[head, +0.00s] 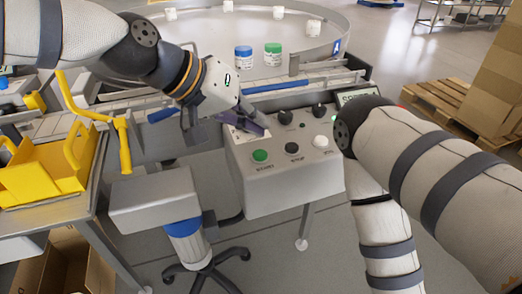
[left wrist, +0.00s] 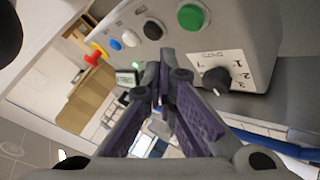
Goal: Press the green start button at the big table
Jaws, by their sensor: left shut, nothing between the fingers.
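The green start button (head: 260,155) is a round button at the front left of the grey control box (head: 300,185), with a START label below it. In the left wrist view the green button (left wrist: 192,17) is at the top, beyond my fingers. My left gripper (head: 256,129) is shut and empty, with purple fingers, over the box's upper left part, just behind the green button and apart from it. In the left wrist view its fingers (left wrist: 162,80) meet near the middle. My right arm crosses the right side, but its gripper is out of view.
Next to the green button are a black button (head: 292,148) and a white one (head: 320,141). Black knobs (head: 285,117) stand behind them. A round table (head: 210,35) with blue- and green-capped jars is at the back. A yellow bin (head: 45,170) is left.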

